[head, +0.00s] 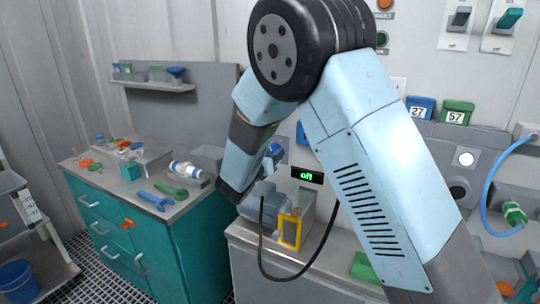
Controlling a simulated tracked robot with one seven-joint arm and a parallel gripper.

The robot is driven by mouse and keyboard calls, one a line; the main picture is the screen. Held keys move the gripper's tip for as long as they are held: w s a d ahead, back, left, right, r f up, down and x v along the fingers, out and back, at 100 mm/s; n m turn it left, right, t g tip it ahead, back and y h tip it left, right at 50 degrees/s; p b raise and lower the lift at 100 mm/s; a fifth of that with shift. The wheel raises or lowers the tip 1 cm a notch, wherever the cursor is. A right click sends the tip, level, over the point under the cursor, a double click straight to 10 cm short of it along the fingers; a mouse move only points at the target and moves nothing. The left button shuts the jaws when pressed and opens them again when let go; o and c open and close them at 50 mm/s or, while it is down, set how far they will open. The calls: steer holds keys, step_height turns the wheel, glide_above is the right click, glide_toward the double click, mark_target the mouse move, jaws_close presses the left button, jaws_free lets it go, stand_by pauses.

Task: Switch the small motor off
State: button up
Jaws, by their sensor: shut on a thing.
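A small grey-blue motor (262,203) sits on the grey bench in the middle of the head view, beside a block with a yellow frame (290,231). A small black display (307,175) with short green lettering stands above it; it seems to read "off", but the letters are small. My gripper (232,192) is at the end of my bent arm, just left of the motor in the picture. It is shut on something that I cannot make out. Its fingertips are largely hidden. I cannot tell whether it touches the motor, and I cannot make out the motor's switch.
A black cable (284,279) hangs in a loop in front of the bench (330,281). A teal cabinet (190,255) on the left carries wrenches and small parts. Wall switches (459,20), bins marked 27 and 57 (457,113) and a blue hose (487,195) are at right.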

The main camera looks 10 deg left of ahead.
steer(key=shift+a+n, duration=0.1)
steer(key=shift+n, duration=0.5)
steer(key=o, duration=0.8)
steer(key=shift+o, duration=1.3)
steer(key=v, duration=1.4)
steer(key=shift+f, duration=0.1)
